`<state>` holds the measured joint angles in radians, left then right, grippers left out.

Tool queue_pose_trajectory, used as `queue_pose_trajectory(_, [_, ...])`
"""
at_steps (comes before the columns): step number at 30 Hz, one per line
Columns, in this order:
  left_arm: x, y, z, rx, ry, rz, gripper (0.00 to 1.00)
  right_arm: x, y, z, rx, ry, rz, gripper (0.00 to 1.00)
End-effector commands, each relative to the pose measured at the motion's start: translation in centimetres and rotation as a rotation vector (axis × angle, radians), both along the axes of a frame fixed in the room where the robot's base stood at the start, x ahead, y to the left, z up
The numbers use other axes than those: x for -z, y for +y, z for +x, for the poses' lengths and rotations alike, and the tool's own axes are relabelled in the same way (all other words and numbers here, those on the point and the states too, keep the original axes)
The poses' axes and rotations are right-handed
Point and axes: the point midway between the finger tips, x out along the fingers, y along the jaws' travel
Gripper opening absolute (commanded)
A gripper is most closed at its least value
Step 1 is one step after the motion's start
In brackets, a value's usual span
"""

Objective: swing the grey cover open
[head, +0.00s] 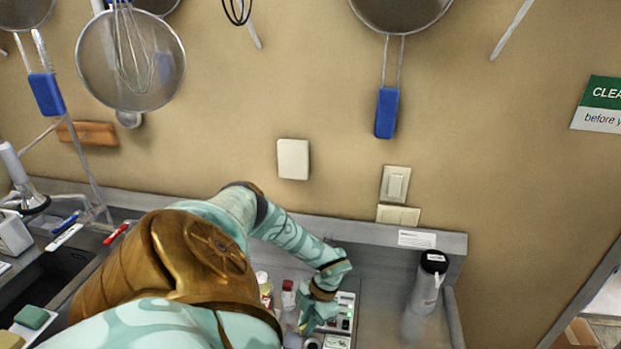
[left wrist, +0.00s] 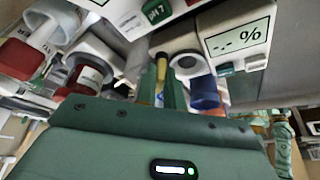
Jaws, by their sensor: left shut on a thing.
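My left gripper (head: 318,318) reaches down to the grey counter by the wall, next to a white meter (head: 344,315). In the left wrist view its dark green fingers (left wrist: 160,98) are shut on a slim yellow-and-dark stick (left wrist: 160,70). Much of the stick is hidden by the fingers and palm. I cannot pick out a grey cover for certain in either view. My right gripper is not in view.
A grey bottle (head: 428,282) with a black top stands at the counter's right. Small red-and-white containers (head: 288,294) crowd the gripper's left. A meter marked "%" (left wrist: 238,42) and a blue cap (left wrist: 205,92) are close. Strainers (head: 130,60) hang on the wall.

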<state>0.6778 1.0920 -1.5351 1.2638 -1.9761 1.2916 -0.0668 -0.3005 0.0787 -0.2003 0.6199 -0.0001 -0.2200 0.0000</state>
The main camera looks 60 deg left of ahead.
Motion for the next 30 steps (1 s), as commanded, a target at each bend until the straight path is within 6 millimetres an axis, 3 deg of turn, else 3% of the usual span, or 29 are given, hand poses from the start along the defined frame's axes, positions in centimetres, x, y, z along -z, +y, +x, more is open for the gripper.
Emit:
queue_pose_trajectory(15, [0.0, 0.1, 0.1, 0.019, -0.005, 0.002, 0.0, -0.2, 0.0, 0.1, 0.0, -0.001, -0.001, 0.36])
queue_pose_trajectory(16, [0.0, 0.1, 0.1, 0.019, -0.005, 0.002, 0.18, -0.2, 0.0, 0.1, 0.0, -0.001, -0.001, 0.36])
queue_pose_trajectory(18, [0.0, 0.1, 0.1, 0.018, -0.004, 0.002, 0.32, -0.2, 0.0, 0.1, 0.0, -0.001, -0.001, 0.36])
queue_pose_trajectory(26, [-0.1, 0.0, 0.1, 0.017, -0.002, 0.001, 0.32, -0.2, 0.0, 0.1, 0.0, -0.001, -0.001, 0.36])
queue_pose_trajectory(30, [-1.1, 0.1, 0.5, 0.016, -0.004, 0.0, 0.32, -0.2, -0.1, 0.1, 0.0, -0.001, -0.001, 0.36])
